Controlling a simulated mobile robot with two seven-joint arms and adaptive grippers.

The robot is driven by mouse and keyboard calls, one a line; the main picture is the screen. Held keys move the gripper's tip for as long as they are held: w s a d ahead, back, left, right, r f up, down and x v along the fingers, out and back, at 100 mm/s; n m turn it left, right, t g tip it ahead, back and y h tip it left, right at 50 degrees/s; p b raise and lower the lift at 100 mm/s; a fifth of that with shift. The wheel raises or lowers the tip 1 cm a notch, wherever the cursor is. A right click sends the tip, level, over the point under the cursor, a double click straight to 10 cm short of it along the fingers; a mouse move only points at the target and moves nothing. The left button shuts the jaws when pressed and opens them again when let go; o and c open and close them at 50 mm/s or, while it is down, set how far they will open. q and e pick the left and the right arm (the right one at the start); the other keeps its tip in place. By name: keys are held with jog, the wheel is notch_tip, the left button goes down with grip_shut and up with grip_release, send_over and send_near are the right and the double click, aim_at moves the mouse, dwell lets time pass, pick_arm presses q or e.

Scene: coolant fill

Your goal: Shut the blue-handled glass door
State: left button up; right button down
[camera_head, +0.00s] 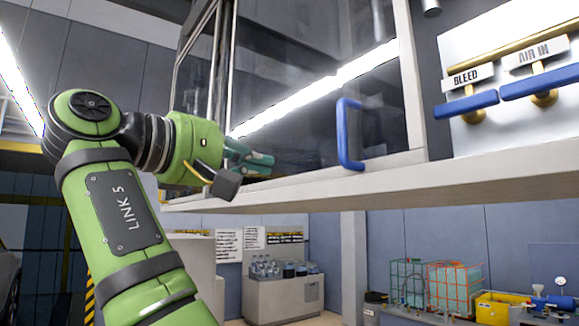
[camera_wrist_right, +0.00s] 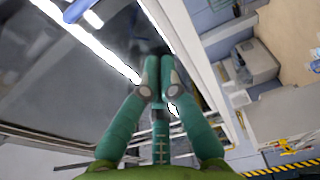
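The glass door (camera_head: 300,60) fills the upper middle of the head view, a dark pane that mirrors a bright light strip. Its blue handle (camera_head: 346,135) is an upright bracket near the pane's right side, close to a pale frame post. I cannot tell how far the door stands open. My right gripper (camera_head: 250,160) is left of the handle and apart from it, at the front of the glass just above the ledge. In the right wrist view its fingers (camera_wrist_right: 160,75) lie together with nothing seen between them, and the blue handle (camera_wrist_right: 78,10) shows at the upper left. My left gripper is out of view.
A pale ledge (camera_head: 480,172) runs below the glass. A white panel at the right carries blue levers (camera_head: 466,105) labelled BLEED and AIR IN. Below and behind stand a cabinet with bottles (camera_head: 283,297) and a bench with crates. Open room lies below the ledge.

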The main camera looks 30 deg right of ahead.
jog(key=s, duration=0.1)
send_near(330, 168)
jog(key=p+x, duration=0.1)
jog(key=x, duration=0.4)
jog(key=s, duration=0.3)
jog(key=shift+s+a, duration=0.25)
jog(key=shift+a, duration=0.05)
